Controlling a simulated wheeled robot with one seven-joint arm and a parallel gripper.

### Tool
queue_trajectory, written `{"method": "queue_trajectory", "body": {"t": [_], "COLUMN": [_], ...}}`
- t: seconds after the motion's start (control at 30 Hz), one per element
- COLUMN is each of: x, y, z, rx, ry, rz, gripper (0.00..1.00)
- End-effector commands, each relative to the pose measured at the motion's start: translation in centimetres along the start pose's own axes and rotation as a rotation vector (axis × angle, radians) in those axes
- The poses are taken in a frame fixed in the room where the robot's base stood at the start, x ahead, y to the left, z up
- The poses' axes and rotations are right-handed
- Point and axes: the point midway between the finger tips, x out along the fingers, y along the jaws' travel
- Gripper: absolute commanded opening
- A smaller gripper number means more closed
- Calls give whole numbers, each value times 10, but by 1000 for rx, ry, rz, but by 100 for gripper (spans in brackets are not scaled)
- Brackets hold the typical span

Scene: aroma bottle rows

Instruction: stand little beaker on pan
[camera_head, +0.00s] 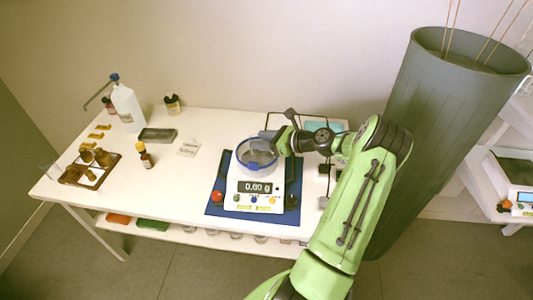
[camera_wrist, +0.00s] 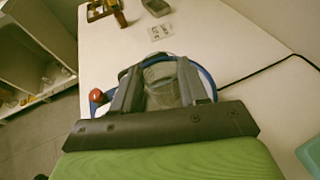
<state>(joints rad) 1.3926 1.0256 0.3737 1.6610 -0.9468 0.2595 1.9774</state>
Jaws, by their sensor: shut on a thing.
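My gripper (camera_head: 268,140) reaches in from the right, over the balance. In the wrist view its two dark fingers (camera_wrist: 160,95) are shut on the little beaker (camera_wrist: 160,78), which is clear and faintly marked. The white balance (camera_head: 240,203) stands on a blue mat and reads 0.00 g. A clear round wall with a blue rim (camera_head: 257,168) stands over its pan area. In the wrist view the blue rim (camera_wrist: 208,80) curves around outside the fingers and beaker. The pan is hidden, and I cannot tell whether the beaker touches it.
A clear blue-capped bottle (camera_head: 126,108), an amber dropper bottle (camera_head: 145,157), a dark grey box (camera_head: 158,135) and a brown tray (camera_head: 70,179) stand on the left of the white table (camera_head: 180,190). A large grey bin (camera_head: 440,110) stands right. Bare tabletop lies left of the balance.

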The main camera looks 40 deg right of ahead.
Motion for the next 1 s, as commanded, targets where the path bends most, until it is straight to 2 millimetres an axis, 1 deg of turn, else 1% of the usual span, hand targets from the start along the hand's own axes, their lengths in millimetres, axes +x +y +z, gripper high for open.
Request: {"method": "queue_trajectory", "body": {"t": [0.03,0.2,0.4,0.53,0.57,0.7,0.93,1.0], "x": [4,13,13,14,14,13,13,12], "y": [0,0,0,0,0,0,0,0], "z": [-10,-36,-34,-38,-37,-37,-37,-34], "rx": [0,-1,-3,-1,-2,-2,-2,-4], "ry": [-1,0,-1,-1,-1,-1,-1,-1], "rz": [0,0,-1,-1,-1,-1,-1,-1], "gripper": [14,14,14,14,48,69,69,69]}}
